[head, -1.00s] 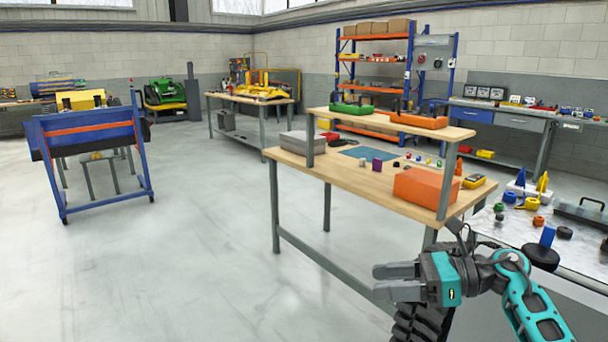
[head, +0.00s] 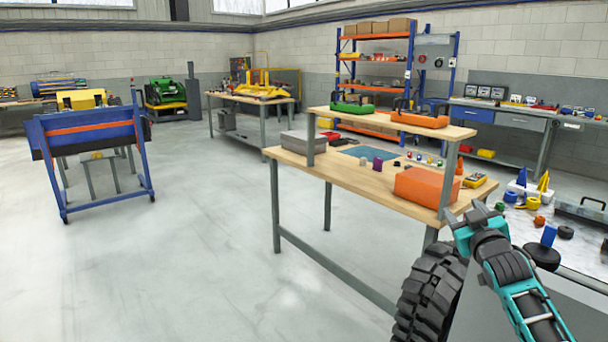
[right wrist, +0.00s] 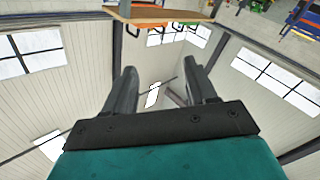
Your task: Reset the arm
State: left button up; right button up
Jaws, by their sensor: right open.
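My right arm comes in from the lower right of the head view, teal and dark grey. Its gripper (head: 462,216) is raised near the right front post of the wooden workbench (head: 350,184). The fingers are small and partly turned away there. In the right wrist view the gripper (right wrist: 160,72) shows two dark fingers apart with nothing between them. That view looks up at the ceiling and windows. My left gripper is not in view.
A black treaded tyre (head: 432,292) shows below the right gripper. An orange box (head: 427,186) lies on the bench. A light table (head: 578,250) with small coloured parts is at the right. A blue wheeled rack (head: 92,132) stands left. The middle floor is clear.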

jog(key=s+a+f+g+y, duration=0.1)
jog(key=s+a+f+g, duration=0.1)
jog(key=s+a+f, duration=0.6)
jog(key=s+a+f+g+y, duration=0.15)
jog(key=s+f, duration=0.45)
jog(key=f, duration=0.7)
jog(key=s+a+f+g, duration=0.2)
jog(key=s+a+f, duration=0.2)
jog(key=s, duration=0.7)
jog(key=s+a+f+m+g+y, duration=0.1)
jog(key=s+f, duration=0.4)
jog(key=s, duration=0.7)
jog(key=a+g, duration=0.1)
jog(key=a, duration=0.1)
jog(key=shift+s+a+f, duration=0.3)
jog(key=shift+a+f, duration=0.05)
jog(key=shift+f, duration=0.05)
jog(key=shift+y, duration=0.25)
